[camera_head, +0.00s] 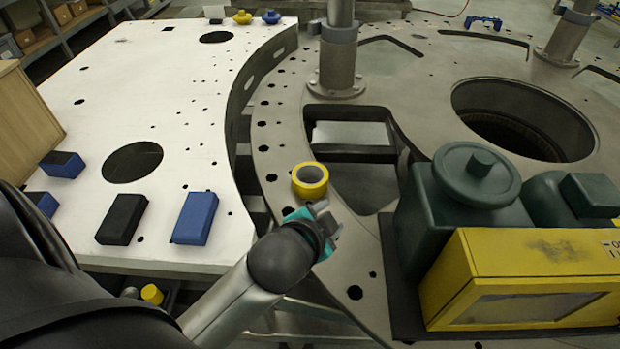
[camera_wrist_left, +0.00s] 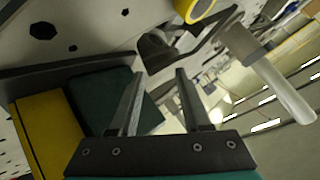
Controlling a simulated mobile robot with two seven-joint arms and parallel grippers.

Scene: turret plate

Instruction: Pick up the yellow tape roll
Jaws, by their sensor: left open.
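The yellow tape roll (camera_head: 310,180) lies on the grey metal turret plate (camera_head: 270,135), near the plate's curved left edge. In the left wrist view the tape roll (camera_wrist_left: 198,8) is cut by the top edge, beyond the fingers and a little right of centre. My left gripper (camera_head: 322,212) is just in front of the roll in the head view. In the wrist view its two fingers (camera_wrist_left: 158,75) are apart with nothing held between them. The gap between gripper and roll is hard to judge. My right gripper is not seen.
A dark green machine (camera_head: 465,205) and a yellow box (camera_head: 520,280) stand close on the right. A metal post (camera_head: 338,65) rises behind the roll. The plate has a large round opening (camera_head: 523,118). The white plate (camera_head: 90,90) at left carries blue blocks (camera_head: 195,218) and a black block (camera_head: 122,219).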

